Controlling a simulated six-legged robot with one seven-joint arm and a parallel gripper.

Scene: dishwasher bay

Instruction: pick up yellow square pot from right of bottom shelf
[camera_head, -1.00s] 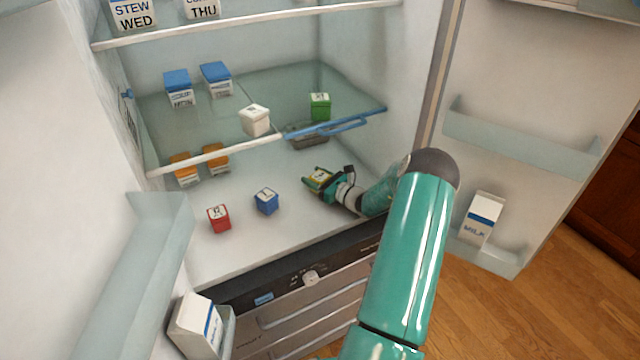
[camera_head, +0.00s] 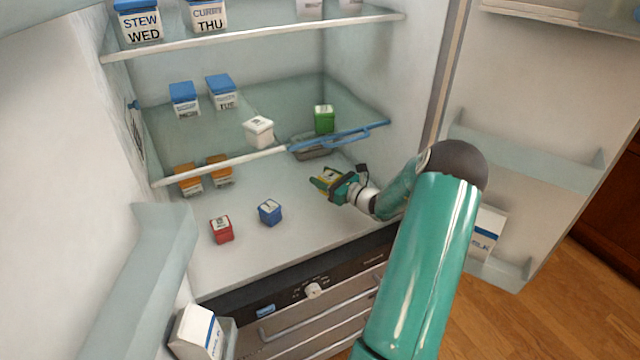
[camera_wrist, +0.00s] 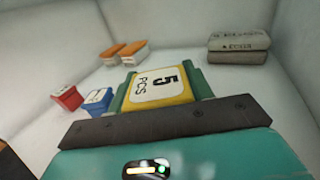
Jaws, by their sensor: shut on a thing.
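The yellow square pot (camera_wrist: 160,85) has a white top label reading "5 PCS". It sits between the green fingers of my gripper (camera_wrist: 160,92) in the wrist view. In the head view the pot (camera_head: 327,178) shows only in part, at the right of the bottom shelf (camera_head: 300,230). My gripper (camera_head: 333,184) is shut on it, and the fingers hide its sides. I cannot tell whether the pot touches the shelf.
A blue pot (camera_head: 269,212) and a red pot (camera_head: 221,230) stand left of my gripper. Orange-lidded boxes (camera_head: 220,170) are behind them. A grey container (camera_head: 312,148) is at the back right. The middle shelf's edge (camera_head: 215,163) lies above. The open door with its milk carton (camera_head: 488,232) is at right.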

